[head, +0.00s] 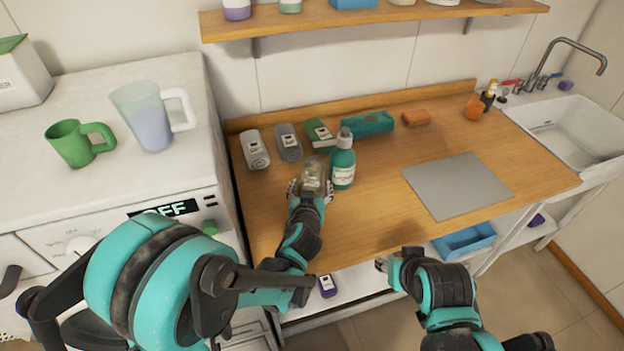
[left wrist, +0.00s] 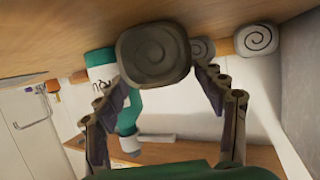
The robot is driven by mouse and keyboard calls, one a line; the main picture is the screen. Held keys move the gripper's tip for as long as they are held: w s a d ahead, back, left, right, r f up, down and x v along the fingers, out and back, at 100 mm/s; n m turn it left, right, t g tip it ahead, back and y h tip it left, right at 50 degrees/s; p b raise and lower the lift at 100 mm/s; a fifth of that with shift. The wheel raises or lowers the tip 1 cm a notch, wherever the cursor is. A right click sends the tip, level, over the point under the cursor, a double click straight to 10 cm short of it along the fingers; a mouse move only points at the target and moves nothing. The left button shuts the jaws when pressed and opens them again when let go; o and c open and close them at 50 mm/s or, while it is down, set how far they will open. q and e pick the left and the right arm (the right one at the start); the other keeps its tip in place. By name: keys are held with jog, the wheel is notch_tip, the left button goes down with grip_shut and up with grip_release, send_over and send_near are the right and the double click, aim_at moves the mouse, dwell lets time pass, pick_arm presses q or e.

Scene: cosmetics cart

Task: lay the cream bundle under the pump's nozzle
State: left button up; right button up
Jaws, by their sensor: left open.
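The cream bundle (head: 313,171), a rolled cloth that looks dull beige, lies on the wooden top just left of the teal pump bottle (head: 343,165). In the left wrist view its spiral end (left wrist: 152,54) shows between the fingers, with the pump bottle (left wrist: 101,72) close beside it. My left gripper (head: 311,188) is open around the near end of the bundle, its fingers spread to either side. I cannot tell exactly how the nozzle sits over the bundle. My right gripper (head: 383,264) is in front of the counter edge; its jaw opening is unclear.
White (head: 256,150), grey (head: 289,143) and green (head: 319,132) bundles lie behind. A teal bundle (head: 368,124) and an orange block (head: 416,117) are at the back. A grey mat (head: 458,186) lies right, with bare wood between. A washing machine (head: 110,110) stands left.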

pick_arm(q)
jog(key=p+v, duration=0.1)
jog(key=v, duration=0.7)
jog(key=shift+s+r+p, duration=0.1)
jog(key=shift+s+p, duration=0.1)
jog(key=shift+p, duration=0.15)
